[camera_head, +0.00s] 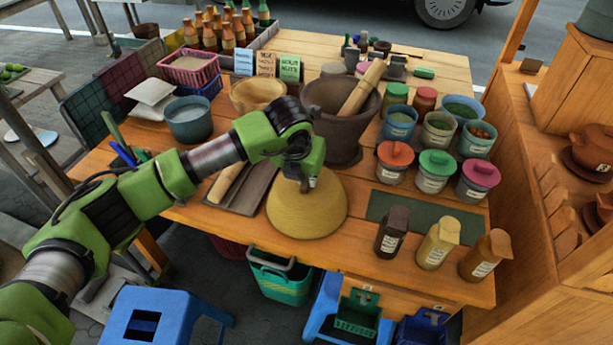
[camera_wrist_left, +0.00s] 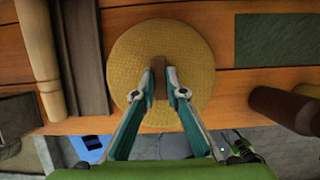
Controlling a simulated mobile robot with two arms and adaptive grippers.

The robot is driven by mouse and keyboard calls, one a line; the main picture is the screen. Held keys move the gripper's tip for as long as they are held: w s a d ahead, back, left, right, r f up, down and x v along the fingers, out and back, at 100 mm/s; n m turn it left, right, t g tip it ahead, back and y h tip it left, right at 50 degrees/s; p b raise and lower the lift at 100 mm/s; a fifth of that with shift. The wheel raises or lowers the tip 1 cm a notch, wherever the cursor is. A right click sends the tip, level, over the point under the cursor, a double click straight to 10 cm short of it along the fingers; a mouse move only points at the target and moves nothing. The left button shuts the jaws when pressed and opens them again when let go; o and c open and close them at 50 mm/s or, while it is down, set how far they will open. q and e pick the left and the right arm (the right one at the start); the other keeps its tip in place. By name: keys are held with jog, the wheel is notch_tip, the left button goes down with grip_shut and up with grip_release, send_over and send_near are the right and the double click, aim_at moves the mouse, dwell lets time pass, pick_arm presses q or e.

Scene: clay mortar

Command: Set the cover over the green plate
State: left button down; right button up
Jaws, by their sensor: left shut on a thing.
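The cover (camera_head: 306,212) is a yellow woven dome at the front middle of the wooden table, in front of the dark mortar. My left gripper (camera_head: 306,182) is directly above it and points down. In the left wrist view, the gripper (camera_wrist_left: 161,82) is shut on the brown knob of the cover (camera_wrist_left: 190,45), one finger on each side. The cover looks level; I cannot tell whether its rim touches the table. No green plate shows; the space under the cover is hidden. My right gripper is in neither view.
The mortar (camera_head: 340,118) with a pestle stands close behind the cover. A dark green mat (camera_head: 415,215) lies to the right, with several jars (camera_head: 438,245) in front of it. A brown tray (camera_head: 240,190) is to the left. The table's front edge is near.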

pick_arm(q)
jog(key=c, duration=2)
grip_release()
